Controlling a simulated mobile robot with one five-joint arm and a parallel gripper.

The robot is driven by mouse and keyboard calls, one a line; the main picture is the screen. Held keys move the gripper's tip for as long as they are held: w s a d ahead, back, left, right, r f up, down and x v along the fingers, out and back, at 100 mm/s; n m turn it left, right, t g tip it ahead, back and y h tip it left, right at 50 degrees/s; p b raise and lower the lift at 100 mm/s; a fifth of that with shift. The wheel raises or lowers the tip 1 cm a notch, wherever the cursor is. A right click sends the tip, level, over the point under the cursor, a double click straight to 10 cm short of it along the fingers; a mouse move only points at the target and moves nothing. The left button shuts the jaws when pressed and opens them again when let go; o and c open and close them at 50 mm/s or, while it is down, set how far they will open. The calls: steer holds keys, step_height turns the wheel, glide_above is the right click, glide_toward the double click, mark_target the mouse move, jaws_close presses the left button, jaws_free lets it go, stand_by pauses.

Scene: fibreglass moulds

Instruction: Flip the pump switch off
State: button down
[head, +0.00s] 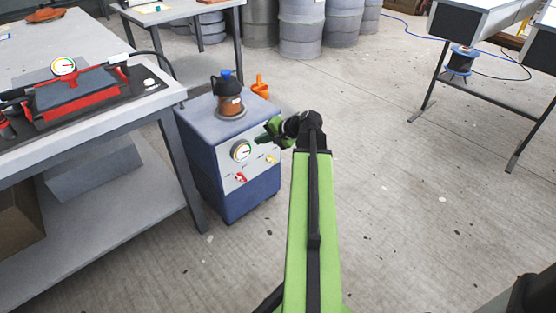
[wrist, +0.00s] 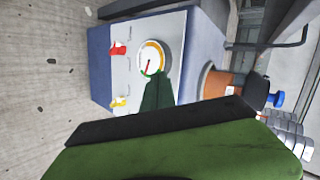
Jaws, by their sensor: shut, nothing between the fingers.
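The pump is a blue box (head: 205,165) on the floor beside the workbench, with a pale front panel that also shows in the wrist view (wrist: 135,75). The panel carries a round gauge (head: 241,151), a red switch or lever (head: 240,177) and a yellow one (head: 271,159). In the wrist view, turned sideways, the gauge (wrist: 152,58), red lever (wrist: 118,48) and yellow lever (wrist: 120,102) are all visible. My gripper (head: 262,138) is shut and empty, in front of the panel near the gauge. Its dark green tip (wrist: 157,93) overlaps the panel; contact cannot be told. Labels are unreadable.
The workbench (head: 150,103) with a red mould (head: 78,92) is close at left. Grey drums (head: 301,28) stand behind.

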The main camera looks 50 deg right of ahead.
steer(key=s+d+f+m+t+h+b, duration=0.1)
steer(key=s+d+f+m+b, duration=0.1)
steer(key=s+d, duration=0.2)
steer(key=s+d+f+m+t+h+b, duration=0.1)
steer(key=s+d+f+m+h+b, duration=0.1)
steer(key=d, duration=0.8)
steer(key=shift+s+f+m+t+b, duration=0.2)
steer(key=shift+s+m+t+b, duration=0.2)
steer(key=shift+s+b, duration=0.45)
steer(key=w+r+b+x, duration=0.1)
steer(key=b+x, duration=0.2)
steer(key=x, duration=1)
steer(key=shift+d+r+b, duration=0.2)
steer(key=shift+r+b, duration=0.1)
steer(key=shift+r, duration=0.05)
steer(key=shift+w, duration=0.1)
